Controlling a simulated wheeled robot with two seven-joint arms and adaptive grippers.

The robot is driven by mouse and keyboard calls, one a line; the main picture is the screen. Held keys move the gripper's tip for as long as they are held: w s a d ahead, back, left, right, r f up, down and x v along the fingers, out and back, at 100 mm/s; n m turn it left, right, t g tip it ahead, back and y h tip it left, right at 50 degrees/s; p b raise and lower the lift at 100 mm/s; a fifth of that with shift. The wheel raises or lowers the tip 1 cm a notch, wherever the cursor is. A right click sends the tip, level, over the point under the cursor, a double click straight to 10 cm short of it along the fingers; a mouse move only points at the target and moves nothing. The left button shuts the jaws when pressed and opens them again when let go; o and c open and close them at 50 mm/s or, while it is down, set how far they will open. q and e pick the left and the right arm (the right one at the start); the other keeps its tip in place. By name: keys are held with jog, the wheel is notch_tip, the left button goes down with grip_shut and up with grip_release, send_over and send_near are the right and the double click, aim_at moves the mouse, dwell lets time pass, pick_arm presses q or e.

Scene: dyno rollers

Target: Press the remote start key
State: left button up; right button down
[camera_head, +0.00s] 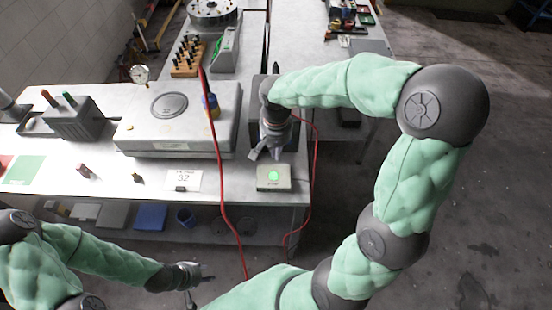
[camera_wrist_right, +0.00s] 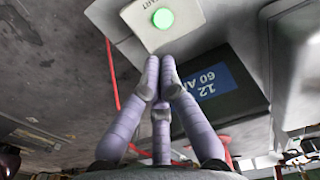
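The remote start key is a green round button (camera_head: 274,175) on a pale box (camera_head: 268,186) near the front right corner of the bench. It also shows in the right wrist view, as a lit green button (camera_wrist_right: 163,19) on a pale box with the word START partly readable (camera_wrist_right: 150,38). My right gripper (camera_head: 268,152) is just behind the box in the head view. In the wrist view its fingers (camera_wrist_right: 160,80) are drawn together with nothing between them, their tips near the box edge. My left gripper (camera_head: 200,275) is low at the front, below the bench edge; its finger opening is unclear.
A dark battery labelled 12 60 A (camera_wrist_right: 215,85) stands beside the box. Red cables (camera_head: 222,195) run from the bench down past its front.

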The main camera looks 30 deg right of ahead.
jog(key=shift+r, duration=1.1)
